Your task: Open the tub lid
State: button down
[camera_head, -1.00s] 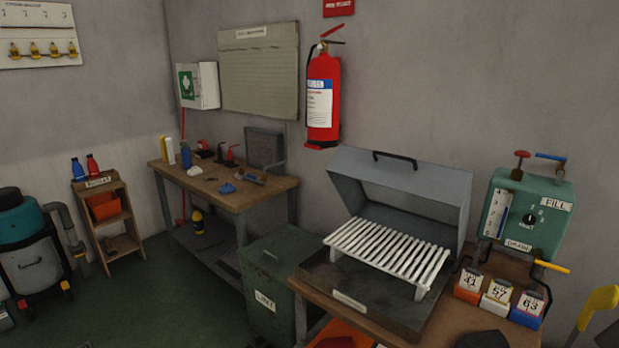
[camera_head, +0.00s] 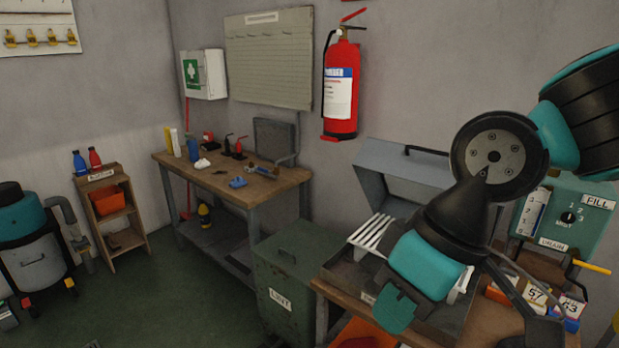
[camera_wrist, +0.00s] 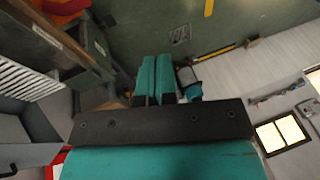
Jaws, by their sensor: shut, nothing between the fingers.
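The grey metal tub (camera_head: 345,275) stands on the wooden bench with a rack of white slats (camera_head: 368,236) over it. Its grey lid (camera_head: 388,160) is raised and tilted back behind the rack, with a dark handle (camera_head: 426,150) on its upper edge. My arm hides the lid's right part and much of the rack. My gripper (camera_head: 394,312) appears in front of the tub, pointing down, shut and empty. In the wrist view its teal fingers (camera_wrist: 156,80) are together, and the white slats (camera_wrist: 30,82) show at the left. I see no contact with the lid.
A green lint bin (camera_head: 290,290) stands left of the bench. A green fill box (camera_head: 570,215) and numbered cards (camera_head: 537,293) are at the right, partly behind my arm. A wooden worktable (camera_head: 232,176) stands farther back.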

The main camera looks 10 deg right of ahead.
jog(key=w+d+f+n+t+h+b, duration=0.2)
jog(key=w+d+f+n+t+b, duration=0.35)
jog(key=w, duration=0.85)
jog(key=w+d+f+n+t+h+b, duration=0.1)
jog(key=w+d+f+n+t+b, duration=0.35)
jog(key=w+t+b, duration=0.7)
jog(key=w+d+f+n+t+h+b, duration=0.25)
jog(key=w+f+n+t+b, duration=0.35)
jog(key=w, duration=1)
jog(key=w+d+r+p, duration=0.1)
jog(key=w+r+p, duration=0.2)
jog(key=w+p, duration=0.2)
jog(key=w+d+r+g+p, duration=0.1)
jog(key=w+p, duration=0.5)
jog(key=p, duration=0.6)
jog(key=shift+w+d+r+y, duration=0.3)
jog(key=shift+d+r, duration=0.2)
jog(key=shift+r, duration=0.55)
